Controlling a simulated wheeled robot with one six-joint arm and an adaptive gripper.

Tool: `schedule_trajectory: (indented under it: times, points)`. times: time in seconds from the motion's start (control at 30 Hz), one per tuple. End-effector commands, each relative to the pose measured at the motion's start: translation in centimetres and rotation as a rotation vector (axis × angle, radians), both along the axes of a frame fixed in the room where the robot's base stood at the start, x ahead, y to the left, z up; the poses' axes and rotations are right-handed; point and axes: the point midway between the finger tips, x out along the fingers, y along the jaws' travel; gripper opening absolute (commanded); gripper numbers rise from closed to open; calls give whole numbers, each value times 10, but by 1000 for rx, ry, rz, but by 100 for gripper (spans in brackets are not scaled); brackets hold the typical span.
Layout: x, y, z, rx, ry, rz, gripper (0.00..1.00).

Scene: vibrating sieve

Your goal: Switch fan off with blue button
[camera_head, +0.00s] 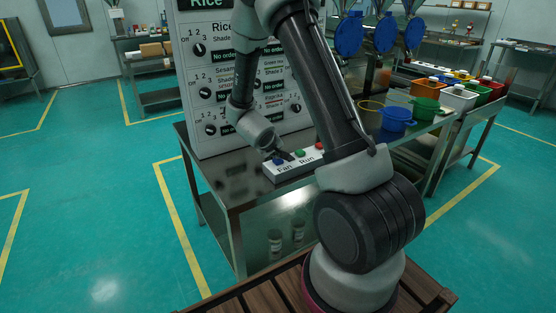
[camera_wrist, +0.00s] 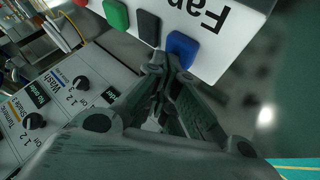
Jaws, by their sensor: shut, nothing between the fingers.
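The white button box (camera_head: 292,168) stands on the front edge of the metal table, with "Fan" and "Run" printed on its face. The blue button (camera_wrist: 183,48) is at the "Fan" end; it also shows in the head view (camera_head: 277,161). A black button (camera_wrist: 148,27) sits beside it, then a green button (camera_wrist: 116,13) and a red button (camera_wrist: 81,3). My gripper (camera_wrist: 163,62) is shut and empty, its fingertips close to the edges of the blue and black buttons. I cannot tell whether they touch. In the head view my gripper (camera_head: 284,155) is partly hidden by my wrist.
A tall white panel (camera_head: 190,75) with black knobs stands behind the box. The metal table (camera_head: 236,187) has bare room left of the box. Coloured bins, including a blue one (camera_head: 397,119) and a green one (camera_head: 425,109), stand at the right.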

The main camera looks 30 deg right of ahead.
Motion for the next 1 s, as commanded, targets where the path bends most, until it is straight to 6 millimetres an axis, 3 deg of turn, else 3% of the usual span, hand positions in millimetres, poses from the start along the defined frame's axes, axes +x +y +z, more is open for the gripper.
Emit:
schedule_trajectory:
  times: [0.23,0.63,1.0]
  points:
    - [0,0,13,1,-2,-1,0]
    - [0,0,17,0,-1,0,0]
    - [0,-1,53,1,-4,-3,0]
